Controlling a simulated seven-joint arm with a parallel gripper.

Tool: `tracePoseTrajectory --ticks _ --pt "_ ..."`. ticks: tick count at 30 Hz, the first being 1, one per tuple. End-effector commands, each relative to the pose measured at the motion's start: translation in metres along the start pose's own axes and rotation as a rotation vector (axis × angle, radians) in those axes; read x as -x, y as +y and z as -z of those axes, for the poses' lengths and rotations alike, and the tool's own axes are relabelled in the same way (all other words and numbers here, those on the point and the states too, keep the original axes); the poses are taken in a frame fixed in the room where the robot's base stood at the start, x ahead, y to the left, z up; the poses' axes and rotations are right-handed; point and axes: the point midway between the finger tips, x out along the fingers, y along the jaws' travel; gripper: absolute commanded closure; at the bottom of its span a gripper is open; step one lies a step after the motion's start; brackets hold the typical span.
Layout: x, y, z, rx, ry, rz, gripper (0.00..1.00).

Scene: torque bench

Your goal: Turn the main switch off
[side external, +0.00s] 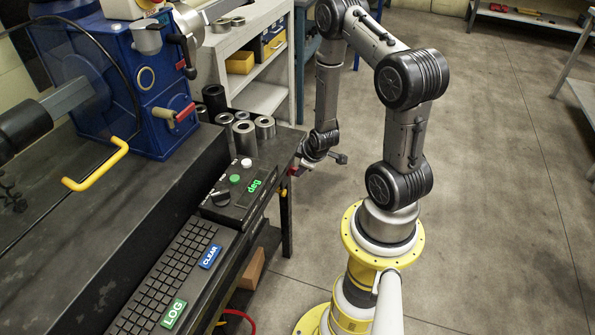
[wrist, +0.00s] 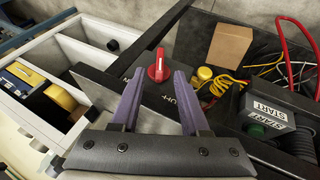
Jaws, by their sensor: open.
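The main switch is a red rotary knob (wrist: 159,68) with a white mark, on a dark plate in the wrist view. White lettering on the plate (wrist: 184,98) is partly covered by a finger. In the side external view a small red spot at the bench's right edge (side external: 293,171) looks like the same switch. My gripper (wrist: 158,88) has two purple fingers, open and empty. The knob shows between and just past the fingertips; I cannot tell the gap, and no contact shows. In the side view my gripper (side external: 335,158) hangs just right of that bench edge.
A control box (side external: 238,192) with a green display and a keyboard (side external: 165,285) lie along the bench. Metal cylinders (side external: 244,137) stand behind. A START box (wrist: 267,118), loose cables and a cardboard box (wrist: 230,44) are near the switch. Open floor lies right.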

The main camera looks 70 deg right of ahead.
Motion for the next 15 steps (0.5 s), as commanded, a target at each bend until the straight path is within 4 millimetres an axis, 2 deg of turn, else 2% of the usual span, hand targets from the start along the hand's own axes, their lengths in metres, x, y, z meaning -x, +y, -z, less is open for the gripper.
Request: tracePoseTrajectory --ticks 6,15 --pt "-0.033 -0.001 -0.001 0.000 -0.001 0.001 0.55" --pt "-0.054 0.000 0.000 0.000 -0.001 0.001 0.55"
